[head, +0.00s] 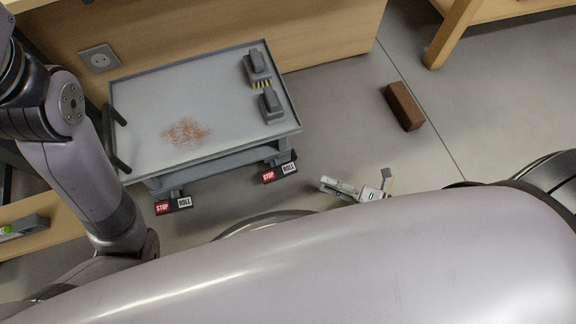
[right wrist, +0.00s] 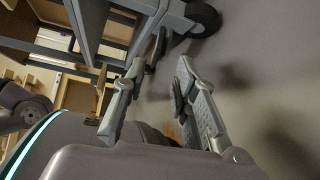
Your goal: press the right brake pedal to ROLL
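The right brake pedal (head: 280,173) is at the cart's near right corner, with a red STOP half on the left and a white ROLL half on the right. The left brake pedal (head: 173,205) has the same labels at the near left corner. I cannot tell clearly which half of either is down. My right gripper (head: 356,189) is to the right of the right pedal, apart from it. In the right wrist view its fingers (right wrist: 161,72) are apart with nothing between them. My left gripper is out of view; only my left arm shows.
A caster wheel (right wrist: 203,20) shows in the right wrist view. A brown brick (head: 403,106) lies on the floor at right. Floor between cart and brick is clear.

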